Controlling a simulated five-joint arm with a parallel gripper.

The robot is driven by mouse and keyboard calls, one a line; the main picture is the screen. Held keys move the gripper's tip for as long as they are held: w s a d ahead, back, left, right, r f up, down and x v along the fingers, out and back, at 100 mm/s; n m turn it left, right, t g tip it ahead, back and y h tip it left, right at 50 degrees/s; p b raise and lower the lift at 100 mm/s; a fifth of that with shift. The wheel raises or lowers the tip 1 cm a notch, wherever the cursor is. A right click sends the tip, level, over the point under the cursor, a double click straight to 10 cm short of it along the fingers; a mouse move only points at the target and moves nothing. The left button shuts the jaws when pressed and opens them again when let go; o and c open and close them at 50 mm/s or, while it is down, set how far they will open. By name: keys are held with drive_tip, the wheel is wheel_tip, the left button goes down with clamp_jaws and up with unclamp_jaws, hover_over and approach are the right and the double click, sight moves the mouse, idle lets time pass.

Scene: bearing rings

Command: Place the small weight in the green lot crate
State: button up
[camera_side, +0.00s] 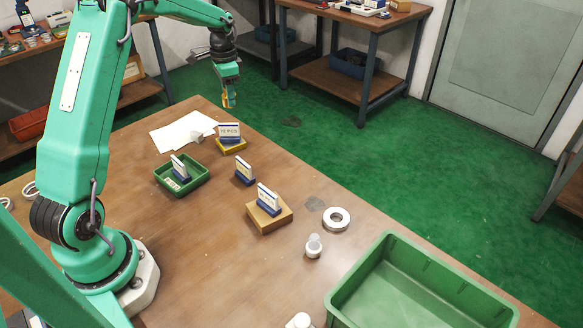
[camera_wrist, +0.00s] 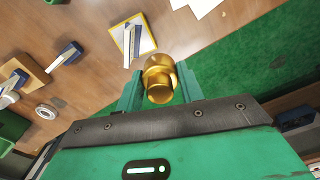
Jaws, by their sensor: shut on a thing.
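My gripper (camera_side: 229,92) is shut on a small brass weight (camera_wrist: 159,78), held between both fingers in the wrist view. In the side view the weight (camera_side: 229,101) hangs raised near the table's far edge, apart from everything below. A small green tray (camera_side: 199,180) with an upright label card in it stands left of the table's middle. A much larger, deep green crate (camera_side: 495,300) stands at the front right; its visible inside is empty. The labels are too small to tell which one is the lot crate.
A yellow tray (camera_side: 232,149) with a label card stands near the far edge. A blue-based card (camera_side: 245,172) and a wooden block (camera_side: 268,221) with a card stand mid-table. A white ring (camera_side: 336,219) and small white bottle (camera_side: 314,246) are near the right edge. White papers (camera_side: 180,133) lie behind.

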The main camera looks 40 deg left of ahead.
drive_tip(key=w+d+m, duration=0.1)
drive_tip(key=d+m, duration=0.9)
drive_tip(key=d, duration=2.8)
drive_tip(key=s+d+m, duration=0.3)
drive_tip(key=s+d, duration=0.2)
drive_tip(key=d, duration=0.4)
drive_tip(key=s+d+m, duration=0.3)
drive_tip(key=s+d, duration=0.3)
drive_tip(key=d, duration=0.3)
drive_tip(key=s+d+m, duration=0.6)
drive_tip(key=s+d, duration=0.5)
drive_tip(key=s, duration=0.4)
hover_over(390, 312)
wheel_tip(390, 312, down, 6)
drive_tip(key=shift+f, duration=0.1)
drive_tip(key=shift+f, duration=1.95)
drive_tip(key=shift+f, duration=0.1)
